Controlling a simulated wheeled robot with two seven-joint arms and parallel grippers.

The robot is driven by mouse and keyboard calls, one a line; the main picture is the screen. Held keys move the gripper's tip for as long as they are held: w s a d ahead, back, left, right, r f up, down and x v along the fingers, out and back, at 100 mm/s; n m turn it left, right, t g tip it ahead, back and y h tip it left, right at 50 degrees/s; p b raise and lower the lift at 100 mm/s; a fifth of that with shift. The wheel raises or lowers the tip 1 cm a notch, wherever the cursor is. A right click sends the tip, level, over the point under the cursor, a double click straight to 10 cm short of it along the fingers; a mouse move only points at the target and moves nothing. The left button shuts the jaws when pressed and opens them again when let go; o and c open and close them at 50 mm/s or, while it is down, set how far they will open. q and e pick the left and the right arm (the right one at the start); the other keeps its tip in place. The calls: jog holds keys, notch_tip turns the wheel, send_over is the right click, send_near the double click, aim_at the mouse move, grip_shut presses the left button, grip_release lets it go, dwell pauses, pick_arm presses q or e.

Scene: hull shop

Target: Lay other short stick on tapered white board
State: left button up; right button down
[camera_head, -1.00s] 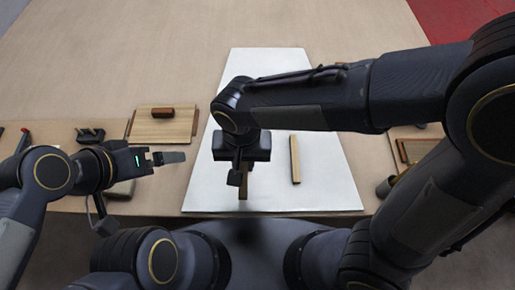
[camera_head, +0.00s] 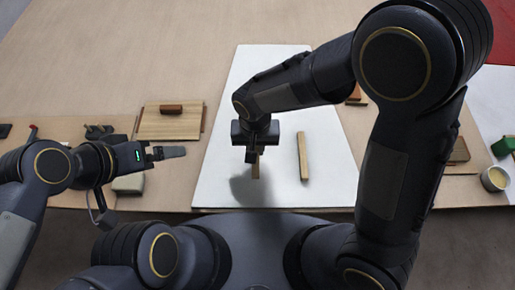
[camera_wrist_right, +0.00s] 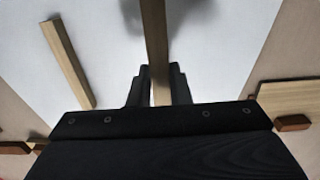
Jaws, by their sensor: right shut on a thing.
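The tapered white board (camera_head: 335,175) lies flat on the table in front of me. One short wooden stick (camera_head: 303,156) lies on its right part; it also shows in the right wrist view (camera_wrist_right: 68,62). My right gripper (camera_head: 252,155) is shut on another short stick (camera_head: 256,170) over the left part of the board. In the right wrist view this stick (camera_wrist_right: 156,40) runs between the two fingers. A shadow shows on the board by it; it looks raised. My left gripper (camera_head: 168,153) is left of the board, apart from it; its jaw opening is unclear.
A wooden panel with a brown block (camera_head: 171,108) on it lies left of the board. A grey block (camera_head: 128,184) is near the left gripper. A cup (camera_head: 494,179) and a green thing (camera_head: 503,146) are at the far right. The board's far part is clear.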

jog(key=shift+w+d+f, duration=0.2)
jog(key=shift+w+f, duration=0.2)
jog(key=shift+f, duration=0.15)
jog(key=shift+w+f, duration=0.15)
jog(key=shift+f, duration=0.8)
jog(key=shift+w+f, duration=0.15)
jog(key=shift+f, duration=0.75)
jog(key=shift+f, duration=0.2)
jog(key=c, duration=1.3)
grip_release()
jog(key=shift+c, duration=0.2)
jog(key=shift+r, duration=0.15)
